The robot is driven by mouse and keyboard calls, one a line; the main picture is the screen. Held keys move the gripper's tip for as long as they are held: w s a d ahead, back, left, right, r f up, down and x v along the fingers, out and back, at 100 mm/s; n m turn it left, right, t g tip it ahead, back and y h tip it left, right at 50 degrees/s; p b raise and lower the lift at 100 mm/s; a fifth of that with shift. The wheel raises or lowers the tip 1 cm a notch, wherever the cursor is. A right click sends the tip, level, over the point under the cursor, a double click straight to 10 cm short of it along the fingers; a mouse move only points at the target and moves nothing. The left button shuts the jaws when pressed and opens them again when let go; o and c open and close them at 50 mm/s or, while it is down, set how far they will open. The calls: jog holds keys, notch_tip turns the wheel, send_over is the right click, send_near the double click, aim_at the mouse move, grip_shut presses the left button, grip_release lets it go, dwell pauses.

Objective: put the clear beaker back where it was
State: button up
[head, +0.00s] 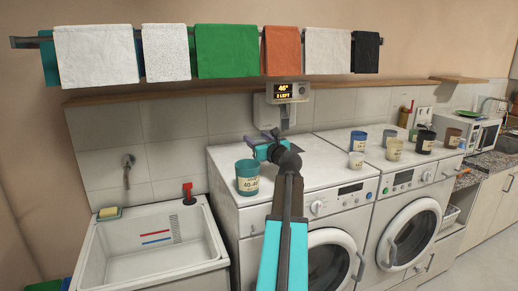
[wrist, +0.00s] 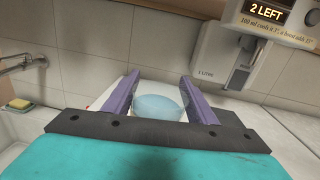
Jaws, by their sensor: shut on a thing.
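My gripper (head: 262,138) is over the back left of the left washing machine's top, in front of the wall dispenser. In the wrist view its two purple fingers (wrist: 159,80) stand on either side of a see-through, pale blue-tinted beaker (wrist: 158,106), and they are shut on it. Its round rim shows; its lower part is hidden behind my gripper's dark crossbar. In the head view I cannot make out the beaker behind my gripper. I cannot tell whether its base touches the machine top.
A teal cup labelled 40-44 (head: 247,181) stands close by on the left machine (head: 226,158). Several labelled cups (head: 394,150) stand further right. A sink (head: 150,250) is at left; towels (head: 227,50) hang above.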

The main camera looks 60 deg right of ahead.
jog(key=shift+f, duration=0.15)
jog(key=shift+f, duration=1.85)
jog(key=o, duration=1)
jog(key=shift+f, duration=0.1)
jog(key=shift+o, duration=0.2)
jog(key=shift+b+v, duration=1.15)
jog(key=shift+v, duration=4.9)
jog(key=shift+w, duration=0.1)
